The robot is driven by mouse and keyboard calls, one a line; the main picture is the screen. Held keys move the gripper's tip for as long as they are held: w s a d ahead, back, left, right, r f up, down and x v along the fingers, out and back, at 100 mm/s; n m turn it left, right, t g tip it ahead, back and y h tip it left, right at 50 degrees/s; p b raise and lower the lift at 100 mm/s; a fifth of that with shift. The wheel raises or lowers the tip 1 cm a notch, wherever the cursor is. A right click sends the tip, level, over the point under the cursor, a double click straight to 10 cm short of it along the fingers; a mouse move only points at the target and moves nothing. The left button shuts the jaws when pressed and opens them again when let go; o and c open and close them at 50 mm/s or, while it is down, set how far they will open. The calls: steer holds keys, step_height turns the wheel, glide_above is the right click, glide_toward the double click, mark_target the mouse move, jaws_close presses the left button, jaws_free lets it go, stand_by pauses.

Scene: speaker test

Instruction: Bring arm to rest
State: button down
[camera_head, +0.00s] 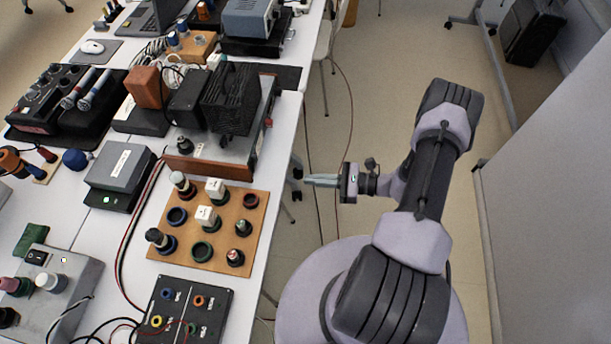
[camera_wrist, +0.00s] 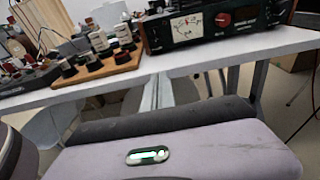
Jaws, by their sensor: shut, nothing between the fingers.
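My gripper (camera_head: 322,181) is to the right of the white table (camera_head: 284,172) in the head view. Its fingers point left toward the table edge, are closed together and hold nothing. My arm rises from its round base, bends at the top and comes down to the gripper, clear of the table. In the wrist view, the closed fingers (camera_wrist: 162,92) show in the middle, in front of the table edge.
A wooden board (camera_head: 224,232) with several knobs and sockets lies near the table's right edge. A black socket box (camera_head: 216,296) is in front of it. Behind stands an instrument with a dial, seen in the wrist view (camera_wrist: 216,22). A grey wall (camera_head: 555,200) stands right of my arm.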

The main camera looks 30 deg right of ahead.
stand_by(0.3)
steer(key=a+r+n+g+h, duration=0.1)
steer(key=a+r+n+g, duration=0.25)
steer(key=r, duration=0.35)
steer(key=s+a+r+n+g+h, duration=0.1)
steer(key=a+r+n+g, duration=0.15)
steer(key=r+n, duration=0.4)
steer(key=a+r+n+g+h, duration=0.1)
steer(key=a+r+n+g, duration=0.15)
steer(key=r, duration=0.55)
steer(key=s+a+r+n+t+h, duration=0.2)
steer(key=s+r+n+h, duration=0.2)
steer(key=s+r, duration=0.2)
steer(key=s+a+r+n+t+h, duration=0.2)
steer(key=s+r+n+h, duration=0.2)
steer(key=r, duration=0.5)
steer(key=s, duration=0.2)
steer(key=shift+s+a+r+t, duration=0.25)
steer(key=shift+s+a+t, duration=0.1)
